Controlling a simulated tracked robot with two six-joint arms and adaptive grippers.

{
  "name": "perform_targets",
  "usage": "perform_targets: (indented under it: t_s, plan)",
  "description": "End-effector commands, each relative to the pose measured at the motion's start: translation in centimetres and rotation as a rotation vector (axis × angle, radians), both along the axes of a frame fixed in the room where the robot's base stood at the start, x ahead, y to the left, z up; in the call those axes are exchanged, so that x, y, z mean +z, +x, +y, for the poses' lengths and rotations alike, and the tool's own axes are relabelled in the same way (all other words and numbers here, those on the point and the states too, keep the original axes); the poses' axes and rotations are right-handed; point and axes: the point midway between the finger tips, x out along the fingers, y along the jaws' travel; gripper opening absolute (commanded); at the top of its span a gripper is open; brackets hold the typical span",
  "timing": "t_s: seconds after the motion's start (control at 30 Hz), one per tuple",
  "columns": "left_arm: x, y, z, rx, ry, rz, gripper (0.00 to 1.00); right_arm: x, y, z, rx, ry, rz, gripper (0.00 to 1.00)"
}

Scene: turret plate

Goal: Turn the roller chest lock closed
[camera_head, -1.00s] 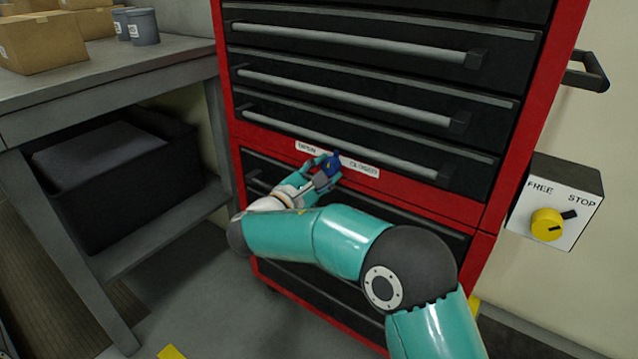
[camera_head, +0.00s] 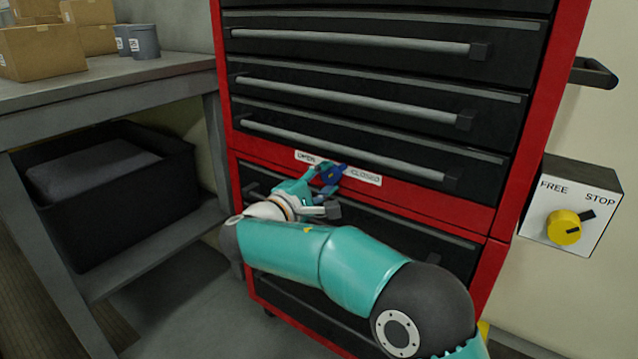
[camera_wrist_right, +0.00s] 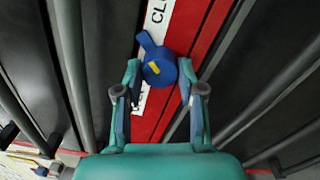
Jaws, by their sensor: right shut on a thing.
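The roller chest lock is a blue knob (camera_head: 331,173) with a yellow mark, set on the red strip of the chest between the OPEN and CLOSED labels. In the right wrist view the knob (camera_wrist_right: 160,70) sits between the two fingertips (camera_wrist_right: 159,74). Its blue tab points up and slightly left there, roughly toward the CLOSED end of the label. The OPEN label is partly hidden by the gripper. My left gripper is not in view.
The red and black chest (camera_head: 500,215) has several drawers with long bar handles above and below the lock. A grey workbench (camera_head: 110,82) with boxes and a black bin (camera_head: 110,225) stands left. A FREE/STOP box (camera_head: 572,210) with a yellow knob is at right.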

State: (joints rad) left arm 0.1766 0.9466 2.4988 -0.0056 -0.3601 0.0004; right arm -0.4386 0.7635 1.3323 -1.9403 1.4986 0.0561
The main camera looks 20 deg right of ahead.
Motion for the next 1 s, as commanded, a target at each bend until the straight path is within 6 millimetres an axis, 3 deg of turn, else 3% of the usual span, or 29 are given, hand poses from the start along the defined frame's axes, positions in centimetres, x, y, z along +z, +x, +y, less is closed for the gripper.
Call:
perform_targets:
  t_s: [0.3,0.33,0.47,0.83,1.0]
  plan:
    - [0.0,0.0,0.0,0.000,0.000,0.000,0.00,0.3,0.1,-0.2,0.000,0.001,-0.010,0.04]
    - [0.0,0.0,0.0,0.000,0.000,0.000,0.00,0.3,0.1,-0.2,0.000,0.001,-0.010,0.42]
    - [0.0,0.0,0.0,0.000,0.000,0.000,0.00,0.3,0.1,-0.1,-0.001,0.000,-0.007,0.64]
    - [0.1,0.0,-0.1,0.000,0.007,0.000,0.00,0.1,-0.1,0.2,0.002,0.000,-0.003,0.64]
    - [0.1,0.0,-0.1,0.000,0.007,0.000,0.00,0.1,-1.1,1.6,0.003,0.001,-0.003,0.64]
